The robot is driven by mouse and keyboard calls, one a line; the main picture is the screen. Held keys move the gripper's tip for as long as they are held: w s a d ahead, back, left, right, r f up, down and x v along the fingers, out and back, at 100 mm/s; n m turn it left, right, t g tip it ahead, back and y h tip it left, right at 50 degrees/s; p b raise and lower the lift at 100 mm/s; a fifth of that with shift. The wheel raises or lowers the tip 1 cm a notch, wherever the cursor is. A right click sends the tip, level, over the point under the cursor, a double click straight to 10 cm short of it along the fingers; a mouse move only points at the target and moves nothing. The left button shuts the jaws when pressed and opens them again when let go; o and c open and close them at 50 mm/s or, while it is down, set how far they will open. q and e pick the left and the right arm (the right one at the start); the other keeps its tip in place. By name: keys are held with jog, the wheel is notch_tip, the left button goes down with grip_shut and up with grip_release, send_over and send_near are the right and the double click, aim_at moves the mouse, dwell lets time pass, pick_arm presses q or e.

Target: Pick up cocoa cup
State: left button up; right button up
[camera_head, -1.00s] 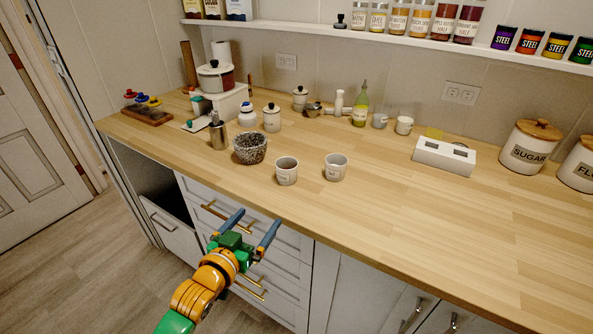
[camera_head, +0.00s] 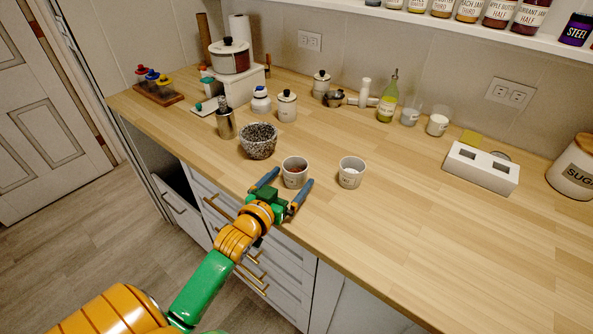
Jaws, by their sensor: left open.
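A small pale cup (camera_head: 295,176) with reddish-brown contents stands upright near the counter's front edge. A similar pale cup (camera_head: 350,176) with whitish contents stands to its right. Their labels are too small to read, but the brown contents suggest the left one is the cocoa cup. My left gripper (camera_head: 289,181) is open and empty, its blue fingers pointing at the left cup. The fingertips lie on either side of the cup's near side in the picture; I cannot tell whether they touch it. My right gripper is not in view.
A speckled bowl (camera_head: 258,143) stands just left and behind the cups, with a metal canister (camera_head: 226,124) beyond it. Jars, a green bottle (camera_head: 387,101) and a white block with two openings (camera_head: 480,170) stand farther back. The wooden counter (camera_head: 430,235) is clear at right.

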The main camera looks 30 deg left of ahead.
aim_at(291, 181)
pick_arm(q)
jog(key=w, duration=0.1)
jog(key=w+f, duration=0.1)
jog(key=w, duration=0.1)
jog(key=shift+a, duration=0.1)
jog(key=shift+s+r, duration=0.15)
jog(key=shift+r, duration=0.05)
jog(key=c, duration=1.4)
jog(key=shift+o, duration=0.2)
